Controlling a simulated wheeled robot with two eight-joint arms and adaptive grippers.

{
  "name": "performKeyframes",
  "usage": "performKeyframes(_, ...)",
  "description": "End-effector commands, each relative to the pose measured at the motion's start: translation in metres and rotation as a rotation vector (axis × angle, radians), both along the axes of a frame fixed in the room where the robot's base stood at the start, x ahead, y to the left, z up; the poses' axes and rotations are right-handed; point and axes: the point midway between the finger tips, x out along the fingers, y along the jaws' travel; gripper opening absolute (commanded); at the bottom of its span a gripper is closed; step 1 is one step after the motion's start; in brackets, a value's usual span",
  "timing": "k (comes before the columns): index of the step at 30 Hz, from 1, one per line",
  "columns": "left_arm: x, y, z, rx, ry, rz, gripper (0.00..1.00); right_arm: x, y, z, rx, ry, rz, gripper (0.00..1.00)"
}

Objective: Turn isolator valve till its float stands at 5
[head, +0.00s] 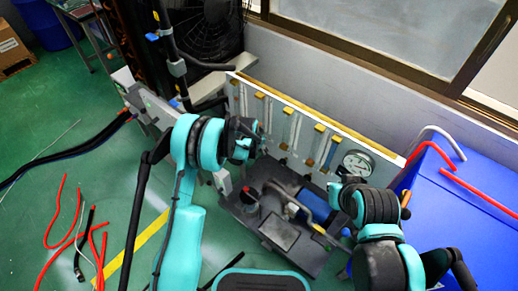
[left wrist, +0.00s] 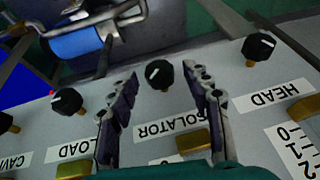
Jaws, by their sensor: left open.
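The isolator valve is a black knob with a white pointer mark (left wrist: 158,74), above the upside-down ISOLATOR label (left wrist: 175,124) in the left wrist view. My left gripper (left wrist: 160,73) is open, with one finger on each side of the knob; a gap shows on both sides and I cannot tell the depth. In the head view my left gripper (head: 258,140) is close to the white flowmeter panel (head: 388,164). The isolator's float cannot be read in either view. My right wrist (head: 375,203) is at the panel's right end; its fingers cannot be made out.
The HEAD knob (left wrist: 258,46) and LOAD knob (left wrist: 67,101) flank the isolator knob. A round gauge (head: 357,163) sits on the panel's right part. A pump unit with a blue cylinder (head: 314,205) stands in front of the panel. A blue box (head: 455,225) is at the right.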

Motion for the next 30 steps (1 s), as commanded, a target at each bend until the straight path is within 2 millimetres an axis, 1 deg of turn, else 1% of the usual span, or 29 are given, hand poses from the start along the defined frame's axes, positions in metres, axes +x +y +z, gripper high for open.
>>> performKeyframes(1,0.0015,-0.0006,-0.004,0.0,0.0,0.0,0.49,0.0,0.0,-0.0019,0.0,0.0,0.0,0.0)
performKeyframes(3,0.0023,-0.001,-0.0057,0.0,0.0,0.0,0.49,0.0,0.0,-0.0023,0.0,0.0,0.0,0.0)
performKeyframes(10,0.0025,-0.0011,-0.0053,0.0,0.0,0.0,0.49,0.0001,0.0,-0.0017,0.0,0.0,0.0,0.0)
performKeyframes(11,0.0025,-0.0011,-0.0053,0.0,0.0,0.0,0.44,0.0001,0.0,-0.0017,0.0,0.0,0.0,0.0)
performKeyframes(12,0.0024,-0.001,-0.0052,0.0,0.0,0.0,0.33,0.0001,0.0,-0.0017,0.0,0.0,0.0,0.0)
performKeyframes(14,0.0024,-0.001,-0.0052,0.0,0.0,0.0,0.17,0.0001,0.0,-0.0017,0.0,0.0,0.0,0.0)
performKeyframes(15,0.0024,-0.001,-0.0052,0.0,0.0,0.0,0.07,0.0001,0.0,-0.0017,0.0,0.0,0.0,0.0)
performKeyframes(16,0.0024,-0.001,-0.0052,0.0,0.0,0.0,0.0,0.0001,0.0,-0.0017,0.0,0.0,0.0,0.0)
performKeyframes(25,0.0029,-0.0001,-0.0054,-0.016,0.012,0.001,0.0,0.0001,0.0,-0.0025,0.0,0.0,0.0,0.0)
performKeyframes(30,0.004,0.0017,-0.0058,-0.072,0.052,0.002,0.0,0.0,0.0,-0.0049,0.0,0.0,0.0,0.0)
